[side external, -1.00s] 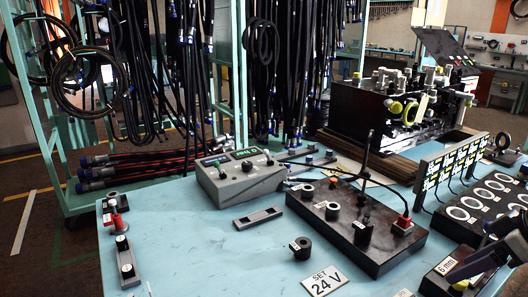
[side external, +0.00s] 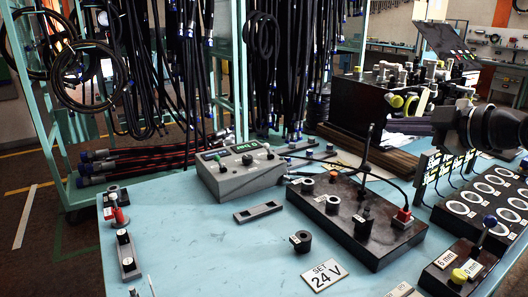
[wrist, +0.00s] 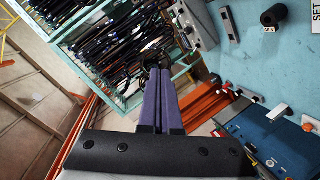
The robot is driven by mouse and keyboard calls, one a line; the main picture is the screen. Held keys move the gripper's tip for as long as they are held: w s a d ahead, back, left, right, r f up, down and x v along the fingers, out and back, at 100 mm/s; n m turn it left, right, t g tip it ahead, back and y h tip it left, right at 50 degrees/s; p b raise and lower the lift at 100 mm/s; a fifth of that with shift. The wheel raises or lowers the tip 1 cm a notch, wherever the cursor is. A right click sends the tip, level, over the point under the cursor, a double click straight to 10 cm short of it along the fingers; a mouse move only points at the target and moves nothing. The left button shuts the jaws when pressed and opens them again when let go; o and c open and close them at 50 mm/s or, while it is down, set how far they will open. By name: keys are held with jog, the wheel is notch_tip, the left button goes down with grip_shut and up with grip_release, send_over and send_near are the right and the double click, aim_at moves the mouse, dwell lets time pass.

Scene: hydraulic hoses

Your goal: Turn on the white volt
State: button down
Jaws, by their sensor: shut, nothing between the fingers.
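A white knob or switch cannot be made out for certain at this size. The box also shows at the top of the wrist view (wrist: 196,22). My gripper (wrist: 158,70) is shut and empty, its two purple fingers side by side. It is apart from the box. In the side external view a dark rounded part, apparently of my arm, is at the right edge; the fingertips cannot be made out there.
A black block (side external: 352,222) with sockets, a red plug (side external: 403,216) and cables stands right of the box. A "SET 24 V" card (side external: 325,275) and a loose black cylinder (side external: 300,241) lie in front. Hoses hang behind. The table's left middle is mostly clear.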

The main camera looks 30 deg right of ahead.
jog(key=w+a+r+n+t+y, duration=0.2)
jog(key=w+n+t, duration=0.55)
jog(key=w, duration=1.65)
jog(key=w+f+n+g+y, duration=0.1)
jog(key=w+f+n+g, duration=0.25)
jog(key=w+f, duration=0.6)
jog(key=g, duration=0.1)
send_near(268, 149)
jog(key=s+a, duration=0.2)
jog(key=a, duration=0.1)
jog(key=shift+w+d+r, duration=0.1)
jog(key=shift+w+r, duration=0.1)
jog(key=shift+r, duration=0.1)
jog(key=w, duration=0.3)
jog(key=w+a, duration=0.1)
jog(key=w, duration=0.6)
jog(key=shift+a, duration=0.2)
